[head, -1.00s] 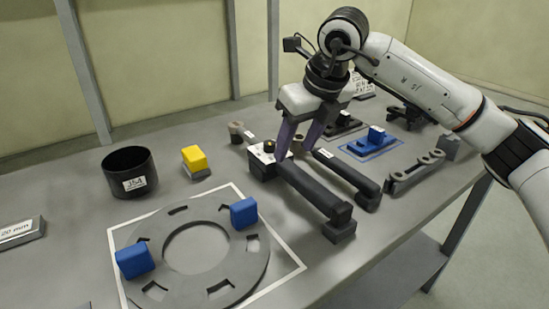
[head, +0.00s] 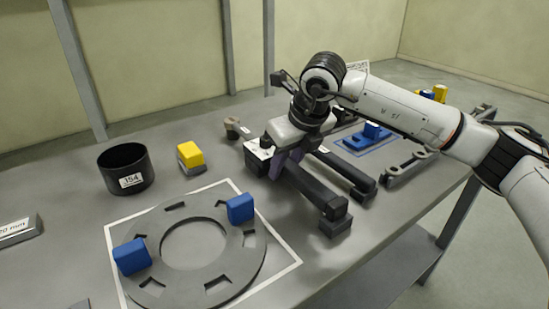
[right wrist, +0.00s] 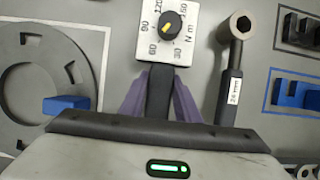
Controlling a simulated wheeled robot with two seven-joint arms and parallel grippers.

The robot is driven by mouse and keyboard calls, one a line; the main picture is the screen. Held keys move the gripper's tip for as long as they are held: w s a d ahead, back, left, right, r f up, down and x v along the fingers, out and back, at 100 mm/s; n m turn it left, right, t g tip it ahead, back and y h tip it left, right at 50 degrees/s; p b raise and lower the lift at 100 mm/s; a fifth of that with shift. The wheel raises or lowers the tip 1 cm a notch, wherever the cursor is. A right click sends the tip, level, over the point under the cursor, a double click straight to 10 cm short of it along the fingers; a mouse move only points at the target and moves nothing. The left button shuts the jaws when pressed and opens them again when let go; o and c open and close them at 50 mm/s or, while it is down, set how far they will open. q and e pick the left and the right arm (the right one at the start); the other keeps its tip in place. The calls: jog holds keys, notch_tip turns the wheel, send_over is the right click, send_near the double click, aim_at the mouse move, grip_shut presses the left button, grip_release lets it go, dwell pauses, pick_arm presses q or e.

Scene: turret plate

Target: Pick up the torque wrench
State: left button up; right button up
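The torque wrench has a pale box with a dial (head: 258,149) and a long dark handle (head: 318,187). It lies on the table with the handle towards the front right. In the right wrist view the dial (right wrist: 168,27) reads in N m. My right gripper (head: 280,163) is low over the handle, close behind the dial box. Its purple fingers (right wrist: 160,92) stand on either side of the handle, close against it. Whether they press on it I cannot tell. My left gripper is not in view.
A 24 mm wrench (right wrist: 232,85) lies close beside the handle, to its right in the wrist view. A slotted ring plate (head: 252,262) with blue blocks, a black cup (head: 113,163) and a yellow block (head: 190,153) are left. A blue part (head: 370,132) lies farther right.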

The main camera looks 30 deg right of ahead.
grip_shut()
dwell(1.0)
jog(key=shift+w+r, duration=0.15)
jog(key=shift+r, duration=0.1)
